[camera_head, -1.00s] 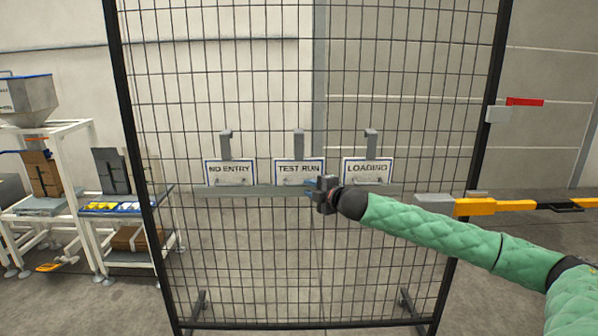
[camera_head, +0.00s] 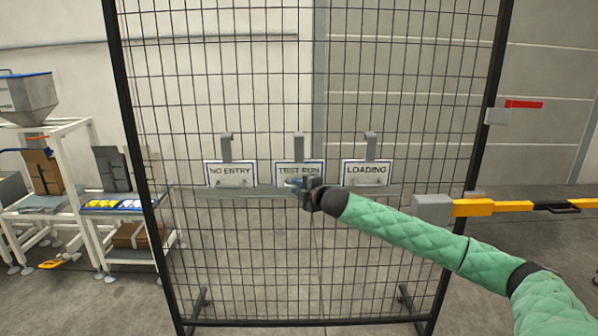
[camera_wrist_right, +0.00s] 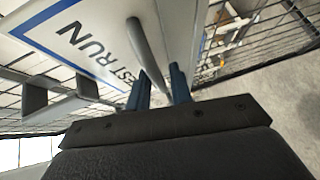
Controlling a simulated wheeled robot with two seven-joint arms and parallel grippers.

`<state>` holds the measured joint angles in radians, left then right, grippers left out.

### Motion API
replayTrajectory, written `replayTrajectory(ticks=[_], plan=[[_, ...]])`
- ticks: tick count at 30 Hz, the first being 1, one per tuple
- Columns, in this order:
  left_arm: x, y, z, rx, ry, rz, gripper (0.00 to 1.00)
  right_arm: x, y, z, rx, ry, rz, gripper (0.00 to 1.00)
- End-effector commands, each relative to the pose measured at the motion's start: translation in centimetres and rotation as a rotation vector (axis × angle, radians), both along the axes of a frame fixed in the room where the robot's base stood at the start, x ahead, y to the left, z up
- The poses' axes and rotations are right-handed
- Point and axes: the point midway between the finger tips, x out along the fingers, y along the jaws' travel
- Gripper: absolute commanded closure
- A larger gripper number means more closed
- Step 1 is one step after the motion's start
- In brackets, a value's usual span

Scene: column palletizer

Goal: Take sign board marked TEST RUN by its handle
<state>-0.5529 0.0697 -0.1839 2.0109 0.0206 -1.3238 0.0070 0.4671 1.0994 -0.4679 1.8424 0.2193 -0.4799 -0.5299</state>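The TEST RUN sign board (camera_head: 299,168) hangs in the middle of the mesh panel, white with a blue border. Its lower part is partly hidden behind my right gripper (camera_head: 298,186). In the right wrist view, the board (camera_wrist_right: 75,30) shows at an angle, with its grey bar handle (camera_wrist_right: 144,50) standing out from its face. The two blue fingers of my right gripper (camera_wrist_right: 160,88) are apart, one on each side of the handle's lower end. Gaps show between fingers and handle. My left gripper is not in view.
The NO ENTRY board (camera_head: 231,172) hangs to the left and the LOADING board (camera_head: 367,172) to the right. A grey rail (camera_head: 240,192) runs beneath them. A yellow and black barrier arm (camera_head: 490,207) is at the right, behind my right arm.

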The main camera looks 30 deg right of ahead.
Motion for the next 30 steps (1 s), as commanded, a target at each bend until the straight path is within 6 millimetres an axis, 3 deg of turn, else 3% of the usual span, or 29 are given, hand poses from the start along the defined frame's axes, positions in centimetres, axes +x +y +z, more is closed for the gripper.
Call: replayTrajectory(ticks=[10,14,24,30], plan=[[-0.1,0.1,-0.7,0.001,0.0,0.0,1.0,0.4,0.0,0.0,-0.001,-0.001,0.0,0.78],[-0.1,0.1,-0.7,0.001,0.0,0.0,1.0,0.4,0.0,-0.1,-0.001,0.0,0.0,1.0],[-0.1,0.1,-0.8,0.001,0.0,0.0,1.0,0.4,0.0,0.1,-0.001,-0.001,0.0,1.0],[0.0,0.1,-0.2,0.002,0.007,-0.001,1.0,0.4,0.0,1.7,-0.002,-0.004,0.002,1.0]])
